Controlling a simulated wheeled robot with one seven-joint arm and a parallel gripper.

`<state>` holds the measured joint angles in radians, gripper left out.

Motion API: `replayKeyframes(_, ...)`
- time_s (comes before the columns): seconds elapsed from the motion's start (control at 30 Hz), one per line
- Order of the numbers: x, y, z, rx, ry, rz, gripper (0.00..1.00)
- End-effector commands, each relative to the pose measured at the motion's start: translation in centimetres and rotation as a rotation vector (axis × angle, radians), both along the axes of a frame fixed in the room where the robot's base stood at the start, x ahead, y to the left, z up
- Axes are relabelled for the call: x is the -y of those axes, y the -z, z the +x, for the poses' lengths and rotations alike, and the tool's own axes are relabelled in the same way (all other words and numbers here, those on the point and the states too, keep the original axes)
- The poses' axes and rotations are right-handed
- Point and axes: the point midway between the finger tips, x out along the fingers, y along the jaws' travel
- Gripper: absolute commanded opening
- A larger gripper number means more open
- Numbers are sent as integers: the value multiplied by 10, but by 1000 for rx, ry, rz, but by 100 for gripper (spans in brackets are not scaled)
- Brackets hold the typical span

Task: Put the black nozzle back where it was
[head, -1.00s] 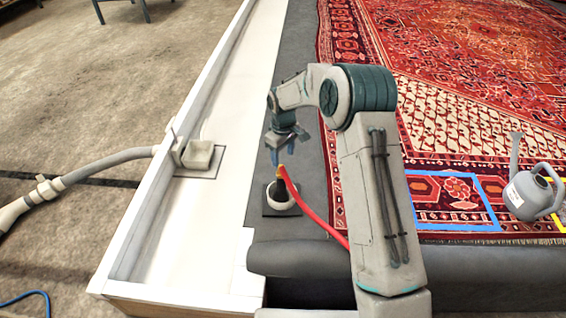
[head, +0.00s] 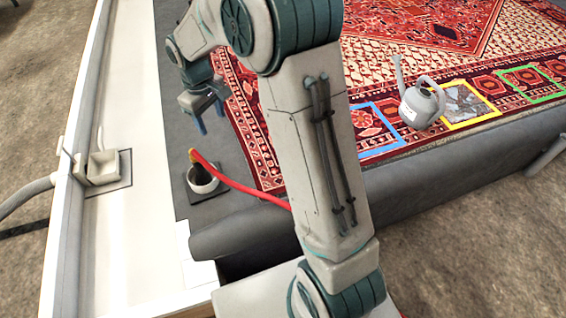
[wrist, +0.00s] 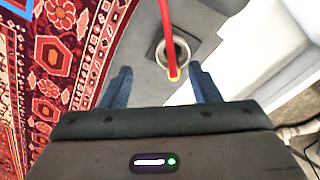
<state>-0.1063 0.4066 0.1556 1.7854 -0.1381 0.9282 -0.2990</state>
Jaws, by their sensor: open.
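The black nozzle (head: 198,170) appears as a dark shape at the pale round cup (head: 206,187), on a dark square base. A yellow collar and the red hose (head: 240,184) are at its upper end. In the wrist view the red hose (wrist: 167,22) runs to a yellow end above the cup (wrist: 184,48), and the nozzle body is mostly hidden. My gripper (head: 209,117) is open, with blue fingers pointing down, above and slightly right of the cup in the head view. In the wrist view the yellow end lies between the fingers (wrist: 160,72), apart from both.
A grey watering can (head: 418,106) stands on the red rug (head: 420,35), between a blue frame (head: 376,150) and a yellow frame (head: 490,114). A green frame (head: 532,84) lies farther right. The white trough (head: 105,225) with a drain box (head: 103,168) is left.

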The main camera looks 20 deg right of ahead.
Motion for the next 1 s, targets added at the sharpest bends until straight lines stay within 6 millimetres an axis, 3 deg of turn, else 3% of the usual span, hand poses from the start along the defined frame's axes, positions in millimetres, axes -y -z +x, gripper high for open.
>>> replayKeyframes(0.2,35,-35,-55,25,139,-1,56)
replayKeyframes(0.5,73,-59,-138,54,341,19,56)
replayKeyframes(0.8,96,-60,-219,76,531,61,56)
replayKeyframes(1.0,103,-55,-247,80,598,82,56)
